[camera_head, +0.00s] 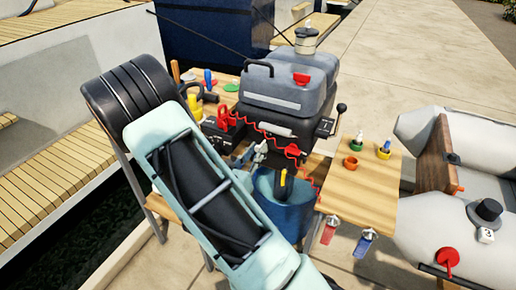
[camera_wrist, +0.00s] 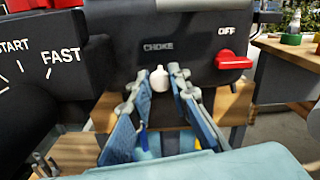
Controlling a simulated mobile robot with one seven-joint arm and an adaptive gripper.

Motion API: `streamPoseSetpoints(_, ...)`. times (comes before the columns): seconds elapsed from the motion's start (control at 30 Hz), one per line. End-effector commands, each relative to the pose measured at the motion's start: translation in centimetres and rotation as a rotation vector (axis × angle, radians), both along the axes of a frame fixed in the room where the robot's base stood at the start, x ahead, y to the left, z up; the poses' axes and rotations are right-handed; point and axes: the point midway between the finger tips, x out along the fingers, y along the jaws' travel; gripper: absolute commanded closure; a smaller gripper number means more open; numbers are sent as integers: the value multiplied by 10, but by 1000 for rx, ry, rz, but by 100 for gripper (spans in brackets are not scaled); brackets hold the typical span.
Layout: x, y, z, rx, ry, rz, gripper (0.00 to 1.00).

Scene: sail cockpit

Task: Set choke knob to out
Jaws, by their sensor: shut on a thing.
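The choke knob (camera_wrist: 159,78) is a small pale knob just below the CHOKE lettering on the dark motor front in the wrist view. My gripper (camera_wrist: 159,86) is around it, with one blue-grey finger on each side, and is shut on it. The fingers hide the knob's sides, and I cannot tell how far it stands out from the panel. In the head view my gripper (camera_head: 258,152) is at the front of the outboard motor (camera_head: 285,97), and the knob is hidden there.
A red switch (camera_wrist: 233,61) under OFF sits right of the knob. A black control marked START and FAST (camera_wrist: 45,65) is close on the left. A red coiled cord (camera_head: 290,149) hangs beside my gripper. A wooden side table (camera_head: 365,205) stands right.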

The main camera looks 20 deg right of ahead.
Motion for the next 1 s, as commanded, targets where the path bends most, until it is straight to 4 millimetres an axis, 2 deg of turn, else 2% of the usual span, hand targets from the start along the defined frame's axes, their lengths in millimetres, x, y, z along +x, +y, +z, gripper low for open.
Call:
streamPoseSetpoints(0.3, -2, 3, -1, 1, 4, 0, 100)
streamPoseSetpoints(0.33, -3, 3, -1, 1, 4, 0, 81)
streamPoseSetpoints(0.5, -2, 2, -1, 0, 3, 1, 64)
streamPoseSetpoints(0.8, -3, 4, 0, 0, 1, 1, 64)
streamPoseSetpoints(1.0, -18, 26, 0, 1, 2, 6, 64)
